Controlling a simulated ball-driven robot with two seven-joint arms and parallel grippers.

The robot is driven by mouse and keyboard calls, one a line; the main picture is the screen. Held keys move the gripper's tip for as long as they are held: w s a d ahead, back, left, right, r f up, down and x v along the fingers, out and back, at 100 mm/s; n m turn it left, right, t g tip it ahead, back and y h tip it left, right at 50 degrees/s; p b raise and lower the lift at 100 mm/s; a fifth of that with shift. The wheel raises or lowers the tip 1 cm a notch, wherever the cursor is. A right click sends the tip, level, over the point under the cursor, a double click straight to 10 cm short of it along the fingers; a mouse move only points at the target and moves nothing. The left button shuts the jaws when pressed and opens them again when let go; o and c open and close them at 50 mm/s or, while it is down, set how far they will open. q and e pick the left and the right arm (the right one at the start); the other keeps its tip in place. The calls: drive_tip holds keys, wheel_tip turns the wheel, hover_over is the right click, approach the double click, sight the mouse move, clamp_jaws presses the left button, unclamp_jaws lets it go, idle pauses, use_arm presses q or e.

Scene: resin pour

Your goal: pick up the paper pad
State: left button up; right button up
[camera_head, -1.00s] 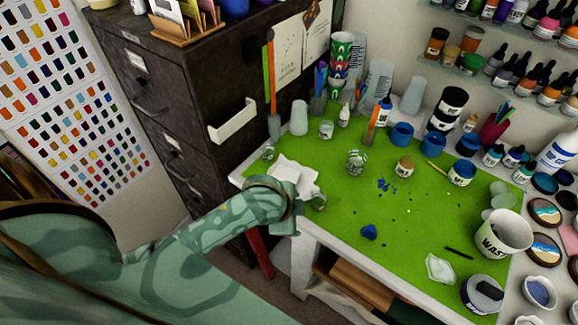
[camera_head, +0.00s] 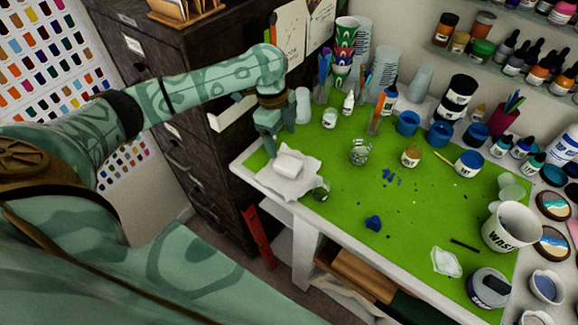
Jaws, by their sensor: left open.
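The paper pad (camera_head: 293,184) looks like a white stack of sheets with a smaller white block or folded piece (camera_head: 289,162) on top. It lies at the left corner of the green mat. My left gripper (camera_head: 281,151) is just behind the pad and above the mat, pointing down, open and empty. Its fingers are near the far edge of the white block. I cannot tell whether they touch it. My right gripper is out of view.
Another glass jar (camera_head: 361,152) and a labelled jar (camera_head: 330,118) stand farther off. The dark cabinet (camera_head: 190,100) rises left of the table.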

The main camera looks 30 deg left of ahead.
use_arm(q)
drive_tip(key=b, duration=0.1)
hover_over(288, 162)
drive_tip(key=f, duration=0.4)
drive_tip(key=shift+s+a+f, duration=0.3)
drive_tip(key=shift+a+f, duration=0.05)
drive_tip(key=shift+a, duration=0.05)
drive_tip(key=f, duration=0.1)
drive_tip(key=f+b, duration=0.1)
drive_tip(key=f, duration=0.1)
drive_tip(key=f+b, duration=0.1)
drive_tip(key=f, duration=0.1)
drive_tip(key=shift+w+d, duration=0.3)
drive_tip(key=shift+d, duration=0.05)
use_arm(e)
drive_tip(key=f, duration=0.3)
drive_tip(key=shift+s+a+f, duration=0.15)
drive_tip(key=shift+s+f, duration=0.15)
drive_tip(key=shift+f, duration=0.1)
use_arm(q)
drive_tip(key=shift+r, duration=0.1)
drive_tip(key=c, duration=1)
